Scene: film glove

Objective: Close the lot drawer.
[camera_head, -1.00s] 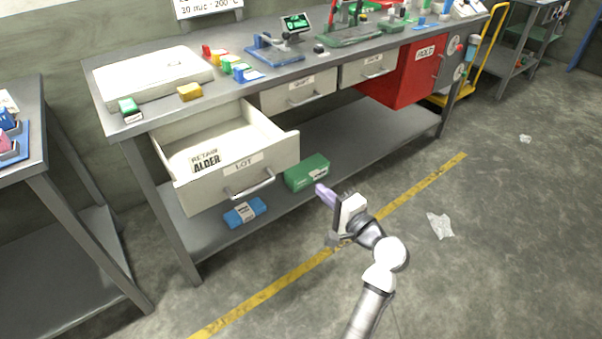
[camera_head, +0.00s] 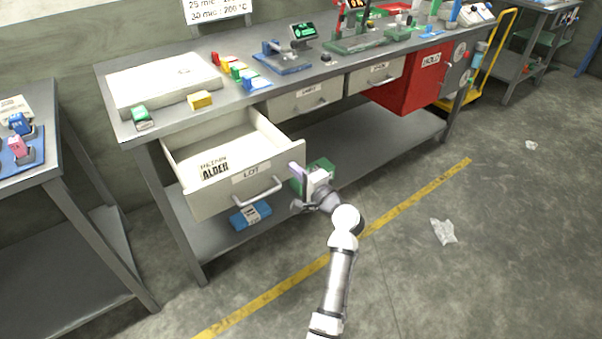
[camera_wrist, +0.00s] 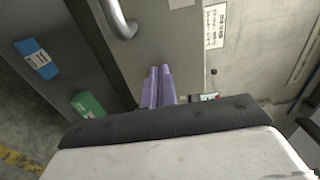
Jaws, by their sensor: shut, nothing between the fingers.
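The lot drawer (camera_head: 243,181) is pulled well out of the left end of the bench, with a "LOT" label and a bar handle (camera_head: 257,194) on its front. Inside it lies a paper marked "ALDER" (camera_head: 214,168). My gripper (camera_head: 296,170) is shut and empty, with purple fingers, just at the right end of the drawer front in the head view. In the wrist view the fingers (camera_wrist: 157,87) lie together over the pale drawer front, with the handle (camera_wrist: 121,20) above and left of them. I cannot tell whether the fingertips touch the drawer.
A green box (camera_head: 319,170) and a blue pack (camera_head: 250,214) lie on the lower shelf beneath. Two shut drawers and a red HOLD cabinet (camera_head: 412,82) are to the right. Another bench (camera_head: 50,170) stands at left. Floor in front is clear but for plastic scraps.

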